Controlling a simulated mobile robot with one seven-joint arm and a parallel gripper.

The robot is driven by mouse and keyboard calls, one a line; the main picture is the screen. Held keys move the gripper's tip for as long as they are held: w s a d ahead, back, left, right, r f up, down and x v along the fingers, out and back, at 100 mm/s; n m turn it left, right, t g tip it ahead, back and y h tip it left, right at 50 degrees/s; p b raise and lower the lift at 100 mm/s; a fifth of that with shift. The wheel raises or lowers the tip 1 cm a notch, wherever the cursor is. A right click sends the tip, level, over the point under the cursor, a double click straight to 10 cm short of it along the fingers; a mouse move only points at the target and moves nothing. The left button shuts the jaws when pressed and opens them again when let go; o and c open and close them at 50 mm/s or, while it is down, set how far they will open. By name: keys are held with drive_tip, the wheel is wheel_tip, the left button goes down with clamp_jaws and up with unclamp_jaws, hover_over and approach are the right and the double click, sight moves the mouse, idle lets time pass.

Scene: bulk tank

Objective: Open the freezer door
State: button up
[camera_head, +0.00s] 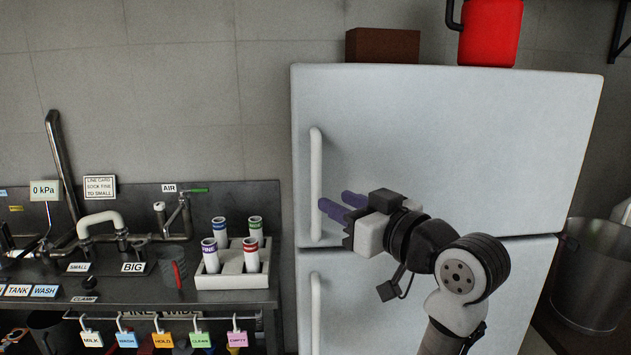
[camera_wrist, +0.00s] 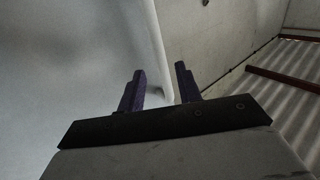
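The white fridge-freezer has a closed upper door (camera_head: 450,140) with a vertical white handle (camera_head: 316,180) at its left edge. My gripper (camera_head: 338,206) is in front of the upper door, just right of the handle's lower half, with its purple fingers pointing left. In the wrist view my gripper (camera_wrist: 160,85) has its two fingers spread apart, with nothing gripped. The handle (camera_wrist: 157,45) runs down between the two fingers in that view. Whether it touches either finger cannot be told.
The lower door (camera_head: 420,300) is closed and has its own handle (camera_head: 315,315). A red jug (camera_head: 490,32) and a brown box (camera_head: 382,45) stand on top. A metal counter (camera_head: 120,295) with a tube rack (camera_head: 232,280) stands left; a metal bin (camera_head: 588,285) stands right.

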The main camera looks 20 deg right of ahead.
sight(320, 192)
drive_tip(key=p+x, duration=0.2)
drive_tip(key=x, duration=0.5)
clamp_jaws()
